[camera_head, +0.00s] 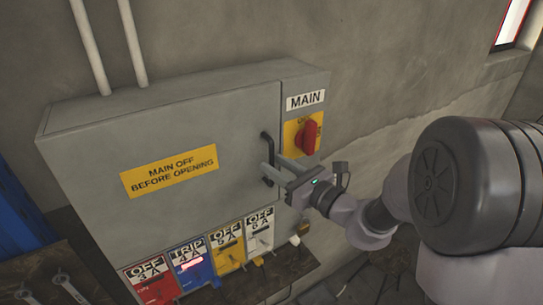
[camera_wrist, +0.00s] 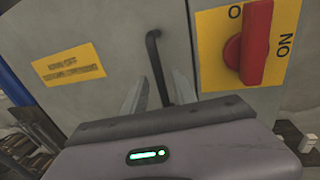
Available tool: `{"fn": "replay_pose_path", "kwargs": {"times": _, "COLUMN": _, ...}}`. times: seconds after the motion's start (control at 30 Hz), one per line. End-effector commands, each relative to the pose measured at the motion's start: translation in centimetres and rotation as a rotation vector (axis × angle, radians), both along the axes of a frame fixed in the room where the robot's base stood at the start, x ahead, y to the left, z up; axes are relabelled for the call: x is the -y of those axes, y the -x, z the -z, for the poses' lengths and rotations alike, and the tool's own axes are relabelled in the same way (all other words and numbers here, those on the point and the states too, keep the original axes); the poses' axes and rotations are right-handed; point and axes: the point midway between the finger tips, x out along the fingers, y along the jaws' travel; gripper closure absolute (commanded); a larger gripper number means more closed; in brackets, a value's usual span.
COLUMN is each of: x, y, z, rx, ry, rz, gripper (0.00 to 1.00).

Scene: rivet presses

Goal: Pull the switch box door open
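The grey switch box (camera_head: 120,130) is on the wall with its door (camera_head: 100,190) shut. The door bears a yellow label (camera_head: 169,171) reading "MAIN OFF BEFORE OPENING". A dark bar handle (camera_head: 265,148) stands upright near the door's right edge; it also shows in the wrist view (camera_wrist: 154,55). My gripper (camera_head: 273,171) reaches the handle's lower part from the right. In the wrist view my gripper's fingers (camera_wrist: 160,90) are apart, one on each side of the handle, with gaps showing. A red rotary switch (camera_head: 309,137) sits on a yellow plate right of the door, under "MAIN".
Coloured breaker switches (camera_head: 229,248) line the underside of the box, some marked OFF and one blue marked TRIP. Two conduits (camera_head: 132,40) rise from the top. Wrenches (camera_head: 68,286) lie at lower left. Bare wall (camera_head: 390,100) is at right.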

Motion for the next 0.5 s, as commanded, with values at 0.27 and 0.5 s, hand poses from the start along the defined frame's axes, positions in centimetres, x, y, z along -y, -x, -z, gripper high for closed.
{"fn": "replay_pose_path", "kwargs": {"times": 0.27, "x": -1.5, "y": -1.5, "z": 0.0, "rx": 0.000, "ry": 0.000, "rz": 0.000, "gripper": 0.66}}
{"fn": "replay_pose_path", "kwargs": {"times": 0.5, "x": -1.5, "y": -1.5, "z": 0.0, "rx": 0.001, "ry": 0.001, "rz": 0.000, "gripper": 0.76}}
